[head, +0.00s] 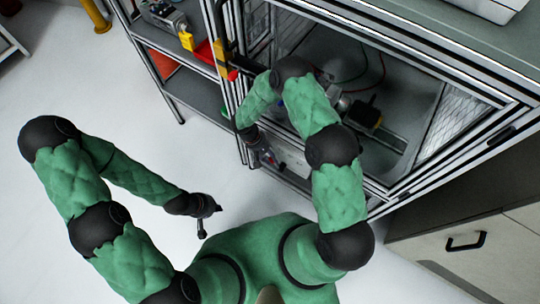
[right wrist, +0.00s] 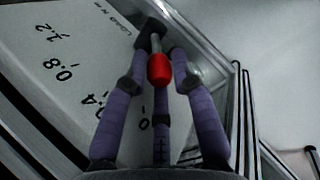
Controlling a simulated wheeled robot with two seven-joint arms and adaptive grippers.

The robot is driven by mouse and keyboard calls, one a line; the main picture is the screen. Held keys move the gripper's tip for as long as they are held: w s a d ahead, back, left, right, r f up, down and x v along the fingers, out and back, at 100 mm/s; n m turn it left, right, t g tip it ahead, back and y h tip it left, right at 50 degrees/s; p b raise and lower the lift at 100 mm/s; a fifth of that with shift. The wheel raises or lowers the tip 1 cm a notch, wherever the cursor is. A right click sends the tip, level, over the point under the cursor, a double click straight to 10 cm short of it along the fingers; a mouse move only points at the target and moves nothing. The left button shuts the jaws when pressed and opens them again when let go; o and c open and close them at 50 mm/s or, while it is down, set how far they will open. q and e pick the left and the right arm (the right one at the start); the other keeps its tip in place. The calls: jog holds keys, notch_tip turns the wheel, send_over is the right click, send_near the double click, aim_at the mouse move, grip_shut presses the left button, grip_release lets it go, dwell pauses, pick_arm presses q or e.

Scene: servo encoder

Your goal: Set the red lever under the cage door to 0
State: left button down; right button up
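The red lever knob (right wrist: 159,69) is on a short metal rod that runs from a dark mount (right wrist: 150,32) on a pale scale panel (right wrist: 40,95). In the right wrist view the knob points toward the camera, on the side of the printed 0 (right wrist: 143,123); its exact reading cannot be told. My right gripper (right wrist: 159,62) has its fingers spread around the knob, with narrow gaps beside it; contact is not clear. In the head view the right gripper (head: 264,157) is low at the cage front. My left gripper (head: 201,226) hangs over bare floor, its fingers too small to read.
The cage frame (head: 440,185) with mesh sides stands at the right, with equipment inside. A shelf rack (head: 195,95) is to its left. A grey drawer cabinet (head: 455,240) is at lower right. The floor (head: 150,165) around my left gripper is clear.

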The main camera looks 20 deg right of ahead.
dwell(0.3)
jog(key=shift+w+a+r, duration=0.15)
jog(key=shift+r, duration=0.15)
jog(key=v, duration=0.6)
jog(key=shift+a+r, duration=0.2)
jog(key=shift+r, duration=0.15)
